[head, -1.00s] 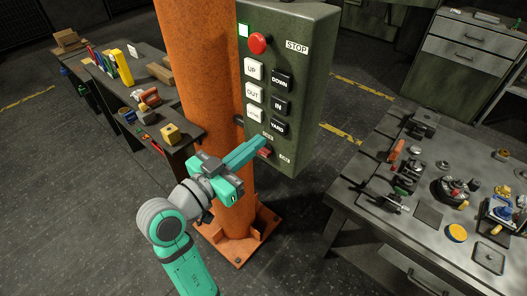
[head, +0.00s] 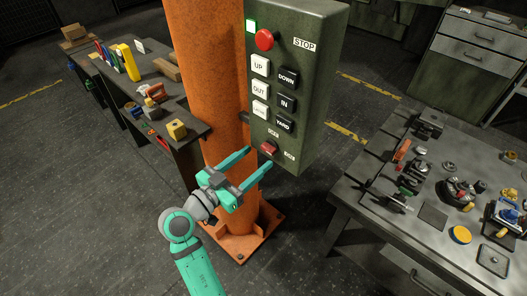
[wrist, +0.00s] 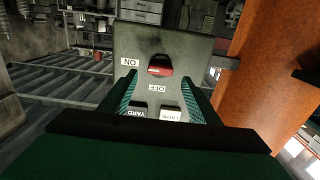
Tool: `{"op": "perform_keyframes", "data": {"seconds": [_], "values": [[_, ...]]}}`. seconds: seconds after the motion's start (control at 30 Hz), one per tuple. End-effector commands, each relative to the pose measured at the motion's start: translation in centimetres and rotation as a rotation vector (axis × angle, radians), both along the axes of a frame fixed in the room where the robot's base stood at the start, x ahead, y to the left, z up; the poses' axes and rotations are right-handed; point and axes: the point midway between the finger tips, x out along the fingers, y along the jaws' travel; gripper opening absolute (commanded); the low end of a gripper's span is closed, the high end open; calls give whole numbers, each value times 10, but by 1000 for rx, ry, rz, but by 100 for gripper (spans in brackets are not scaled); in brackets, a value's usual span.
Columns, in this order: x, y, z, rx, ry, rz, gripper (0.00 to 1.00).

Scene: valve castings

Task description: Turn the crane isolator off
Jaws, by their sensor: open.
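The crane isolator is a red rotary knob (head: 269,147) low on the face of a green control box (head: 306,120). In the wrist view the knob (wrist: 160,66) appears upside down, straight ahead between the fingers. Its bar lies roughly crosswise, with a pale mark at the end toward the ON label (wrist: 129,62). The OFF label (wrist: 157,88) is on the side toward the push buttons. My gripper (head: 258,157) is open and empty, its two teal fingers spread and pointing at the knob. The fingertips appear short of it; I see no contact.
Above the knob are a red STOP button (head: 264,40), several white and black push buttons (head: 287,103) and a pale green lamp (head: 251,26). An orange column (head: 205,90) stands beside the box. A cluttered bench (head: 365,190) is at right, another at left (head: 150,85).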

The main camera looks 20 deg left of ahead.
Motion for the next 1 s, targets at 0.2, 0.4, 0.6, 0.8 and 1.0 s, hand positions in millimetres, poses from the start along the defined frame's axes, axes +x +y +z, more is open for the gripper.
{"op": "perform_keyframes", "data": {"seconds": [0.2,0.4,0.6,0.8,1.0], "values": [[30,-11,0,0,0,-1,56],[43,-17,0,0,1,-2,56],[45,-17,0,0,0,-1,56],[45,-17,0,0,0,-2,32],[44,-16,0,0,0,0,15]]}}
